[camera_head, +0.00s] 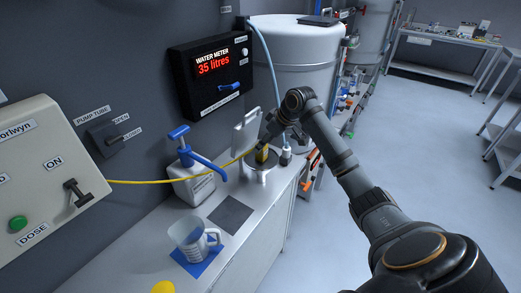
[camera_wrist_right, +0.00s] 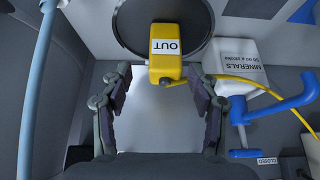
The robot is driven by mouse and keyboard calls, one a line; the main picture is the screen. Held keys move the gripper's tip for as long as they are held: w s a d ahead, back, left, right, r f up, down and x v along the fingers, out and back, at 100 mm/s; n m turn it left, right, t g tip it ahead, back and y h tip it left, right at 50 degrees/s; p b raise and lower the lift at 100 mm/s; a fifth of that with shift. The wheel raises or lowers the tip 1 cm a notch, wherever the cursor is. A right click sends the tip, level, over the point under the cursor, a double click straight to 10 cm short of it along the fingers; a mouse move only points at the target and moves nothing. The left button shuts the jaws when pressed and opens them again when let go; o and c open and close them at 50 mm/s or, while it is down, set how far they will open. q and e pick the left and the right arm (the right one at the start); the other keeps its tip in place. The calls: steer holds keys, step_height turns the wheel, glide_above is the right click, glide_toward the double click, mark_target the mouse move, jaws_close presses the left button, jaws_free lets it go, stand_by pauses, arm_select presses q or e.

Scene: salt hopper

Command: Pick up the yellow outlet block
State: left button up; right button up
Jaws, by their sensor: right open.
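The yellow outlet block (camera_wrist_right: 166,66), labelled OUT, stands on a dark round surface (camera_wrist_right: 196,22) in the right wrist view. A thin yellow tube (camera_wrist_right: 245,82) is joined to its side. In the head view the block (camera_head: 262,155) shows on the round metal vessel (camera_head: 259,174) on the bench. My right gripper (camera_wrist_right: 160,76) is open, its fingers on either side of the block's near end, with gaps visible and nothing gripped. In the head view the right gripper (camera_head: 270,136) is just above the block, and its fingers are hard to make out. My left gripper is out of view.
A white bottle with blue pump (camera_head: 191,183) stands left of the vessel. A measuring jug (camera_head: 193,240) sits on a blue mat nearer. The yellow tube (camera_head: 150,181) runs to the wall control panel (camera_head: 45,180). A pale blue hose (camera_head: 268,70) hangs behind my arm.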

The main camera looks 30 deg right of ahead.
steer(key=shift+w+a+f, duration=0.1)
steer(key=shift+w+f, duration=0.1)
steer(key=shift+w, duration=0.1)
steer(key=x, duration=0.1)
steer(key=p+x, duration=0.2)
steer(key=x, duration=0.1)
steer(key=shift+s+a, duration=0.15)
steer(key=shift+a, duration=0.15)
steer(key=shift+w+a+f, duration=0.1)
steer(key=shift+w+f, duration=0.1)
steer(key=shift+f, duration=0.15)
steer(key=shift+w+f, duration=0.1)
steer(key=c, duration=0.6)
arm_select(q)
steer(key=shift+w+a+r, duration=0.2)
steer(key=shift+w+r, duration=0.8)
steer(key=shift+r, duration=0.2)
arm_select(e)
jaws_close()
